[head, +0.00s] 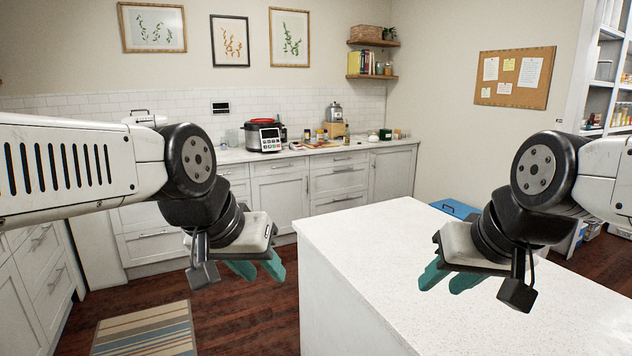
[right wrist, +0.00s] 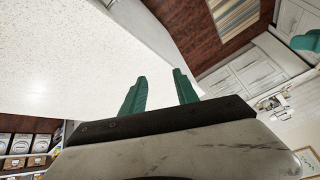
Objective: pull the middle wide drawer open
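A stack of wide drawers with bar handles sits in the white cabinet run along the back wall. Its middle drawer (head: 340,180) looks shut. Drawers also show in the cabinet at the left edge, so I cannot tell for certain which one the task means. My left gripper (head: 257,268) is open and empty, held in front of the back cabinets and well apart from the drawers. My right gripper (head: 447,279) is open and empty above the white island top; its parted teal fingers also show in the right wrist view (right wrist: 160,88).
The white island (head: 400,235) fills the front right. A striped rug (head: 146,330) lies on the dark wood floor (head: 240,318) at the left. A red-and-black cooker (head: 264,135) and jars stand on the back counter. A blue bin (head: 455,208) is behind the island.

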